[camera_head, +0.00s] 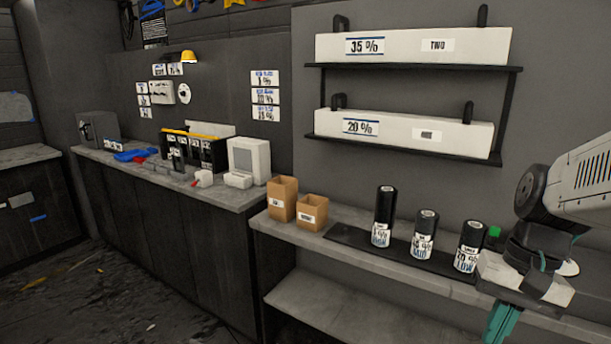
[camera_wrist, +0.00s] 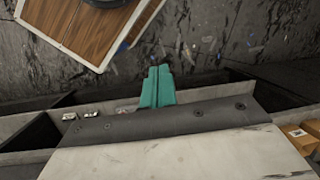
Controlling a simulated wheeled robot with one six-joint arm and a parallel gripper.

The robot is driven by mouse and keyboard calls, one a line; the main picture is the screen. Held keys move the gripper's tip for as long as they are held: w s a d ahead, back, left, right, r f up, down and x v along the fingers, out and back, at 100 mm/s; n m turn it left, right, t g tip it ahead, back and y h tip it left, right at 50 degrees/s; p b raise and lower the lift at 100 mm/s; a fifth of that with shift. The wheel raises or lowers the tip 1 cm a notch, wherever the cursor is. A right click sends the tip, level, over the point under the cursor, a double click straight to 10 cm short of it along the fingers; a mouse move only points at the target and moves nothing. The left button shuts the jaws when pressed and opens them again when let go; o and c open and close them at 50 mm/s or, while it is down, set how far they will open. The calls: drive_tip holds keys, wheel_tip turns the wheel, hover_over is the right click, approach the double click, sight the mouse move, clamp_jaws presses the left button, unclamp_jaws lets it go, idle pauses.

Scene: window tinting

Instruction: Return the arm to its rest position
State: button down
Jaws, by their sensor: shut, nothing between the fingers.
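My gripper (camera_head: 500,325) is at the lower right of the head view, in front of the counter edge, with teal fingers pointing down. In the wrist view my gripper (camera_wrist: 158,72) shows its teal fingers together, with nothing between them. The arm is bent at the right edge of the head view. The lower end of the fingers is cut off by the frame in the head view.
Several black film rolls (camera_head: 385,215) stand on a dark mat (camera_head: 345,236) left of my gripper. Two cardboard boxes (camera_head: 283,198) stand farther left. A wall shelf (camera_head: 400,145) holds white boxes. The floor (camera_wrist: 210,40) beyond the fingers is littered.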

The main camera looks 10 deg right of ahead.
drive_tip(key=a+r+n+t+h, duration=0.2)
drive_tip(key=a+r+n, duration=0.3)
drive_tip(key=a+n, duration=0.2)
drive_tip(key=shift+s+a+n+h, duration=0.3)
drive_tip(key=shift+s+a, duration=0.05)
drive_tip(key=shift+a, duration=0.75)
drive_tip(key=shift+d+r, duration=0.1)
